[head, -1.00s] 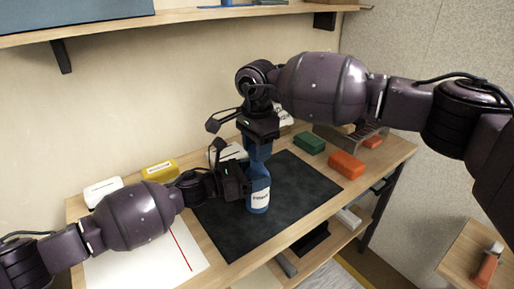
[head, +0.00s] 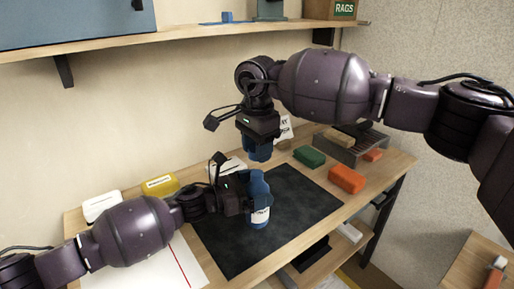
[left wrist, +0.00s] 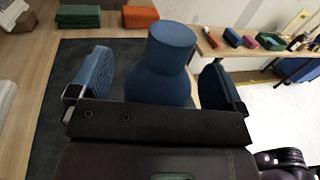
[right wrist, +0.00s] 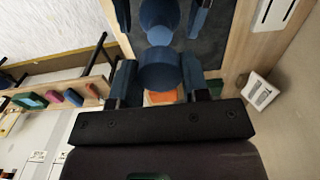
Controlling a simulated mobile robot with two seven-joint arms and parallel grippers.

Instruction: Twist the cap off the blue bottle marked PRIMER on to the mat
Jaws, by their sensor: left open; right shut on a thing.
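The blue bottle (head: 260,213) with a white label stands upright on the dark mat (head: 225,250); the label is partly hidden by my left gripper. My left gripper (head: 254,192) is open around the bottle's body. In the left wrist view the bottle (left wrist: 160,85) is between the spread fingers (left wrist: 155,85), with gaps on both sides. My right gripper (head: 259,152) is above the bottle, apart from it, shut on a blue cap (right wrist: 160,68). In the right wrist view the bottle (right wrist: 160,14) shows beyond that cap.
Green (head: 309,156) and orange (head: 346,180) blocks sit behind the mat at the right, near a grey rack (head: 350,150). White (head: 101,205) and yellow (head: 160,186) boxes stand at the left. The mat right of the bottle is clear. A shelf (head: 180,40) runs above.

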